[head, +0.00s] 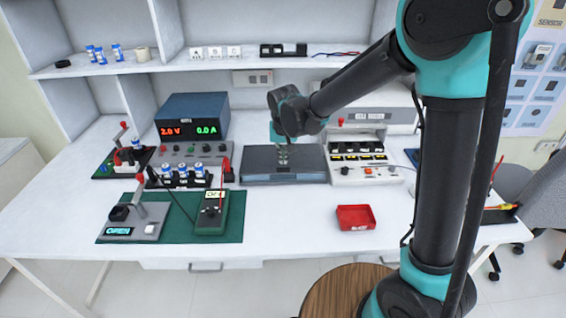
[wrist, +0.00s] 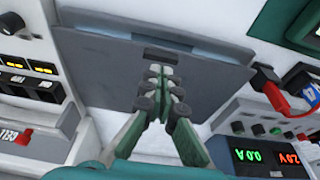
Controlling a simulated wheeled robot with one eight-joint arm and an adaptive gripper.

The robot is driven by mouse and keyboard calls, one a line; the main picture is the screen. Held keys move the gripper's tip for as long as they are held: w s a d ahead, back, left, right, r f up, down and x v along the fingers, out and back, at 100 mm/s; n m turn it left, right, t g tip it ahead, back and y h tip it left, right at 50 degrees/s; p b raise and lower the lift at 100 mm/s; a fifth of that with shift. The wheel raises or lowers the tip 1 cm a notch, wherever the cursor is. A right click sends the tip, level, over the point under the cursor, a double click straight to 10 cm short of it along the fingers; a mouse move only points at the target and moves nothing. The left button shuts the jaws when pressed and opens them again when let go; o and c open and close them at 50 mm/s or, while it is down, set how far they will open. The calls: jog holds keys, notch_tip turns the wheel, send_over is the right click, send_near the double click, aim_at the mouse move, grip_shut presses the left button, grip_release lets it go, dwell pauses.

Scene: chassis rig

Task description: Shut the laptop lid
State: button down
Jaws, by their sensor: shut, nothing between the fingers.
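The dark grey laptop (head: 305,163) lies on the white bench, between the power supply and a white instrument. Its lid (wrist: 105,75) is down low over the base. In the wrist view a pale bluish strip (wrist: 205,48) shows along the front edge, between lid and base, so I cannot tell whether the lid is fully flat. My gripper (head: 283,160) is above the lid with its fingers pointing down. In the wrist view its fingertips (wrist: 160,72) are together and empty, over the lid near its front edge. Whether they touch it is unclear.
A power supply (head: 194,115) with lit displays stands left of the laptop. The white instrument (head: 362,165) stands close on its right. A green mat (head: 170,235) with a meter (head: 212,212) is at front left. A red tray (head: 356,217) is at front right. Bench space before the laptop is clear.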

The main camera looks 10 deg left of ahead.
aim_at(283, 172)
jog(key=shift+s+f, duration=0.1)
jog(key=shift+f, duration=0.9)
jog(key=shift+s+d+f+t, duration=0.1)
jog(key=shift+s+f+t, duration=0.2)
jog(key=shift+f, duration=0.35)
jog(key=shift+s+f+t, duration=0.1)
jog(key=shift+f+t, duration=0.3)
jog(key=shift+f, duration=0.25)
